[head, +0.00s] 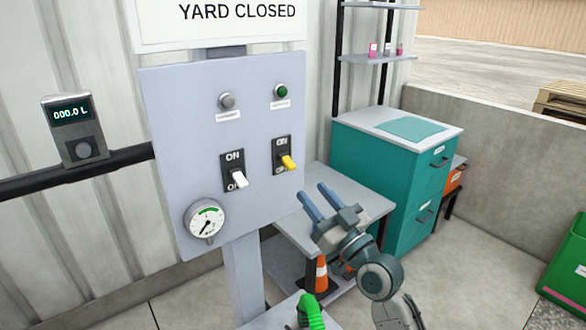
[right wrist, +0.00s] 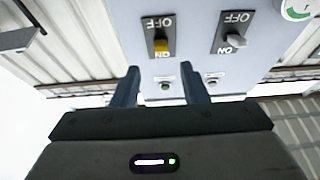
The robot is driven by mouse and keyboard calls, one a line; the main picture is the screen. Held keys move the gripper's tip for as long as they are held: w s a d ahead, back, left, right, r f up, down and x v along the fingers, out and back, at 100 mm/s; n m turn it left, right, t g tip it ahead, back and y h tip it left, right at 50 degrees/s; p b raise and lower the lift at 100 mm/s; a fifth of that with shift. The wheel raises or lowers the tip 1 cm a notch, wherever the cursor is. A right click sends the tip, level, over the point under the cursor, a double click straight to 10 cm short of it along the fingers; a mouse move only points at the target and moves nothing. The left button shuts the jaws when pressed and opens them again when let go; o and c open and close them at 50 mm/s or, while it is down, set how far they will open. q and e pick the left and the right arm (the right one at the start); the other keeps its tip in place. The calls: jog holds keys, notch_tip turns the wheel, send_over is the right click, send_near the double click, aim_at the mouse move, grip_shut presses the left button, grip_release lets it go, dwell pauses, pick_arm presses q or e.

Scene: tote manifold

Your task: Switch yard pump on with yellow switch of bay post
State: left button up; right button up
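The bay post carries a grey panel (head: 185,110) with two black switch plates marked ON above OFF. The yellow switch (head: 289,162) is the right one; its lever sticks out and slants low in the head view. It also shows upside down in the right wrist view (right wrist: 161,46). I cannot tell its setting for sure. My right gripper (head: 312,189) is open and empty, right of and below the yellow switch, apart from it. In the right wrist view its fingers (right wrist: 160,72) point towards the panel.
A white switch (head: 239,180) sits left of the yellow one, with a gauge (head: 206,220) below. A green lamp (head: 281,90) and a grey lamp (head: 227,100) sit above. A meter (head: 73,130) reads 000.0 L. A grey table (head: 360,205) and teal cabinet (head: 385,180) stand right.

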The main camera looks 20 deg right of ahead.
aim_at(293, 169)
jog(key=p+x, duration=0.1)
jog(key=x, duration=0.6)
jog(key=shift+w+a+r, duration=0.15)
jog(key=shift+w+a, duration=0.05)
jog(key=shift+w, duration=0.15)
pick_arm(q)
jog(key=shift+s+a+f+p, duration=0.15)
jog(key=shift+s+f, duration=0.8)
jog(key=shift+f, duration=0.1)
jog(key=shift+s+a+f+p, duration=0.15)
jog(key=shift+s+f, duration=0.8)
jog(key=shift+f, duration=0.05)
pick_arm(e)
jog(key=shift+w+a+r, duration=0.15)
jog(key=shift+w+a, duration=0.05)
jog(key=shift+w, duration=0.4)
grip_shut()
